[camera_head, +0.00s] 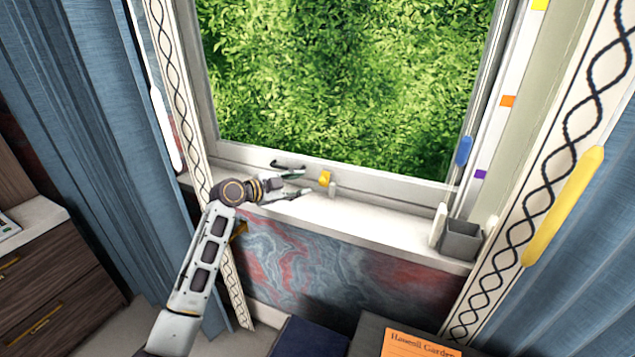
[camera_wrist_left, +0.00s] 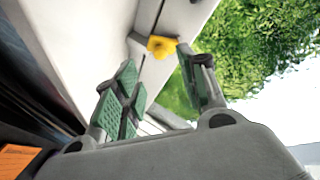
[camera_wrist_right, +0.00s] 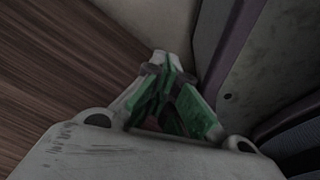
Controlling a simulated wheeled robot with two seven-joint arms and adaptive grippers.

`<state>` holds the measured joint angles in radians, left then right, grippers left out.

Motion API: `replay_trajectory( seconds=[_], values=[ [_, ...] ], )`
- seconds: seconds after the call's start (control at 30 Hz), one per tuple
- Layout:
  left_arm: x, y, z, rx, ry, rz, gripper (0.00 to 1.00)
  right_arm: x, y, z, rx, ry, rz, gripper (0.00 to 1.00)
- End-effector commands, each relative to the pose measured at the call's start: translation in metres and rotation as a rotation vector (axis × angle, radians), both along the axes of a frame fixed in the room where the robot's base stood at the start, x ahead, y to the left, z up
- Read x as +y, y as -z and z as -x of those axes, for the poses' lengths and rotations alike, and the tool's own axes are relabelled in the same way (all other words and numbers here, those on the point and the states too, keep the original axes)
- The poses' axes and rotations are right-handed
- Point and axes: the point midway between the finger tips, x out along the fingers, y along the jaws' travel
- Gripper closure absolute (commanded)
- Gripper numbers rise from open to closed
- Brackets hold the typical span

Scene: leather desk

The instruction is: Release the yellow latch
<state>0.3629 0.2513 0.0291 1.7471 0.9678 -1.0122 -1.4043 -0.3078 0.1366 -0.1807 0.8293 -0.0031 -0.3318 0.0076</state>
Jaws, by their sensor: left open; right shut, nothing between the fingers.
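The yellow latch (camera_head: 325,177) sits on the bottom rail of the window frame, above the white sill. It also shows in the left wrist view (camera_wrist_left: 161,46), just beyond the fingertips. My left gripper (camera_head: 300,184) reaches in from the left over the sill with its fingers open toward the latch. In the left wrist view its green-padded fingers (camera_wrist_left: 160,80) are spread apart with nothing between them, and the latch lies ahead, apart from them. My right gripper (camera_wrist_right: 167,65) is shut and empty in the right wrist view. It is not visible in the head view.
A grey cup (camera_head: 461,241) and a white object (camera_head: 438,225) stand at the sill's right end. Blue curtains (camera_head: 95,120) hang at both sides. An orange-labelled item (camera_head: 418,344) lies at the bottom.

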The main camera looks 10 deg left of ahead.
Motion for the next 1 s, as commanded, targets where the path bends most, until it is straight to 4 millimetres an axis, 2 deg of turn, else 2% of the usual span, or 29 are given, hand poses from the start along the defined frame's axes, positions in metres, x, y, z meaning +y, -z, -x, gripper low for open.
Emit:
replay_trajectory(
  seconds=[0.2,0.6,1.0],
  values=[
    [-0.015,0.006,-0.019,0.000,0.001,0.003,0.58,-0.003,0.002,0.008,0.013,0.000,0.004,1.00],
    [-0.037,0.018,-0.051,0.001,0.000,0.002,0.58,-0.005,0.001,0.011,0.013,0.000,0.006,1.00],
    [-0.049,0.024,-0.067,0.001,0.001,0.000,0.58,-0.008,0.002,0.017,0.021,-0.001,0.009,1.00]
  ],
)
